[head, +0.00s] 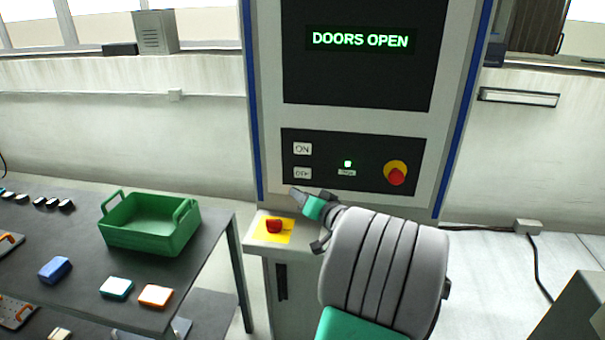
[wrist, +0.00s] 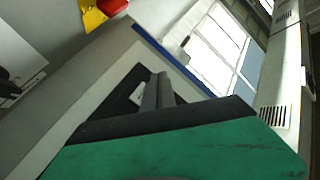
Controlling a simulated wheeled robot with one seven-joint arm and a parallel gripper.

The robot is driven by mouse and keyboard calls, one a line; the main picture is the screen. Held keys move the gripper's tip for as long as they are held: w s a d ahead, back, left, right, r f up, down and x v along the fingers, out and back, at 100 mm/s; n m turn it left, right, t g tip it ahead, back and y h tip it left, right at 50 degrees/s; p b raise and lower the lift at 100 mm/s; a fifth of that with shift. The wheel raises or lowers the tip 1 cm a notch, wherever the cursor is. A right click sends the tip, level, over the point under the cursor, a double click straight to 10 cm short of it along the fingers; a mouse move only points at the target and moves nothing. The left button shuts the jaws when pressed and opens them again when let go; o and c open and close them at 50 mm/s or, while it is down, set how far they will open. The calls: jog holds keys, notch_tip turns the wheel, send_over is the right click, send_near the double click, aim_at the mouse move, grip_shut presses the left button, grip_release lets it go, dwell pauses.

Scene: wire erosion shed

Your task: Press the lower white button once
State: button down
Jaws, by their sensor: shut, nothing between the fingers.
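The lower white button (head: 302,173) is on the black control panel (head: 370,178) of the machine, directly below the white ON button (head: 302,149). Its label is too small to read surely. My gripper (head: 293,192) is shut and empty, its fingertips just below and left of the lower button in the head view. Whether they touch the panel cannot be told. In the wrist view my closed fingers (wrist: 158,82) point at the dark panel, with a pale patch beside them, partly hidden.
A red knob on a yellow ring (head: 396,174) is at the panel's right. A red button (head: 274,226) on a yellow plate sits on the ledge below. A green crate (head: 150,249) and several small blocks are on the table at left. A screen (head: 360,40) reads DOORS OPEN.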

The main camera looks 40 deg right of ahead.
aim_at(296, 174)
jog(key=w+d, duration=0.4)
jog(key=d, duration=0.1)
jog(key=shift+w+d, duration=0.15)
jog(key=shift+d, duration=0.1)
dwell(1.8)
jog(key=shift+w+d+b, duration=0.25)
jog(key=shift+d+b, duration=0.1)
jog(key=shift+w+d, duration=0.25)
jog(key=shift+d, duration=0.05)
dwell(0.6)
jog(key=shift+s+a+b, duration=0.5)
jog(key=shift+a, duration=0.15)
jog(key=shift+s+a+b, duration=0.35)
jog(key=shift+s+a, duration=0.45)
jog(key=shift+a, duration=0.2)
jog(key=shift+s+a+b, duration=0.35)
jog(key=shift+s+a, duration=0.4)
jog(key=shift+a, duration=0.25)
